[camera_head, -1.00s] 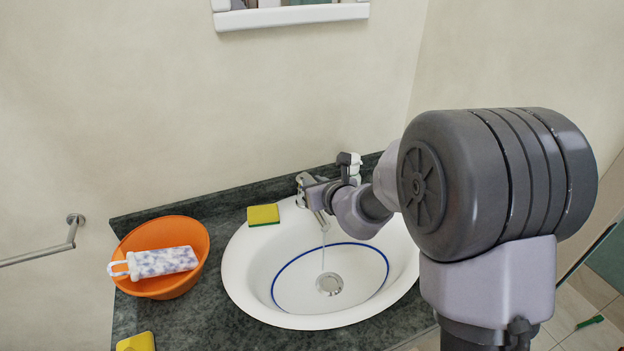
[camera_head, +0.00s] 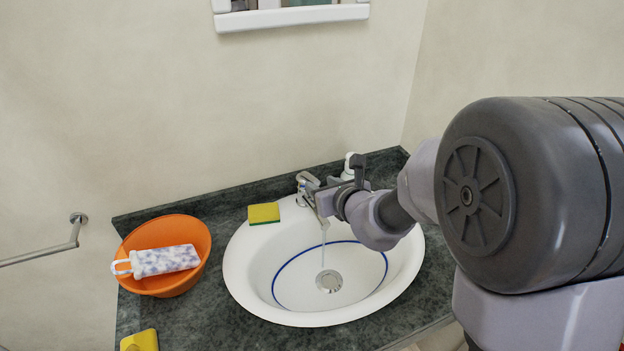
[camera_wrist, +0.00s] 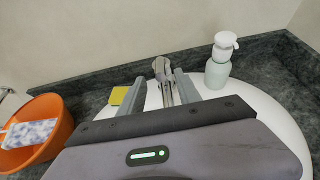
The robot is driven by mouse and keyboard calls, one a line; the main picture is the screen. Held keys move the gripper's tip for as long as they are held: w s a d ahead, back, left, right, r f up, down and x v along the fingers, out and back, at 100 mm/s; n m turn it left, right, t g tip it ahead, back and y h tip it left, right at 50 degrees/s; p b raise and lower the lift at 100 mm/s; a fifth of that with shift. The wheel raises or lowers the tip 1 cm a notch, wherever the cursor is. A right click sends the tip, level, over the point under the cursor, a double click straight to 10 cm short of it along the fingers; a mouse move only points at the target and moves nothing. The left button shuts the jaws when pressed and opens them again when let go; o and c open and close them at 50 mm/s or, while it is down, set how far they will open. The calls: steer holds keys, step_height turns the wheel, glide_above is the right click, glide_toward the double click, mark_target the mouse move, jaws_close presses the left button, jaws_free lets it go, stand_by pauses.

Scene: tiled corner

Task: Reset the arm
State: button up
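My gripper (camera_head: 345,190) is over the back right of the white sink (camera_head: 245,290), close to the chrome faucet (camera_head: 307,183). In the wrist view my gripper (camera_wrist: 160,80) has its two grey fingers spread apart with nothing held between them. The faucet (camera_wrist: 161,72) shows beyond and between the fingers. I cannot tell whether a finger touches it. A thin stream of water (camera_head: 323,245) falls from the faucet toward the drain. My arm reaches in from the right and hides part of the sink's right side.
A soap dispenser (camera_wrist: 219,65) stands right of the faucet. A yellow-green sponge (camera_head: 263,213) lies left of it, another (camera_head: 140,341) at the front left. An orange bowl (camera_head: 203,235) holds a white-blue item (camera_head: 165,261). A towel bar (camera_head: 45,254) is left; a mirror frame (camera_head: 292,15) hangs above.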

steer(key=shift+v, duration=1.15)
steer(key=s+a+r+n+g+y+b, duration=0.1)
steer(key=s+a+r+n+g+y, duration=0.2)
steer(key=s+n, duration=0.5)
steer(key=s+a+r+n+g+y+b, duration=0.1)
steer(key=s+a+r+n, duration=0.2)
steer(key=s+r+n, duration=0.35)
steer(key=s+d+f+n+g+h+b, duration=0.1)
steer(key=s+d+f+n+h, duration=0.2)
steer(key=s+d+n, duration=0.3)
steer(key=s+d+f+n+g+h, duration=0.1)
steer(key=s+d+f+n+h, duration=0.3)
steer(key=s, duration=0.5)
steer(key=d+n, duration=0.2)
steer(key=d, duration=0.1)
steer(key=shift+s+b, duration=0.35)
steer(key=shift+s, duration=0.05)
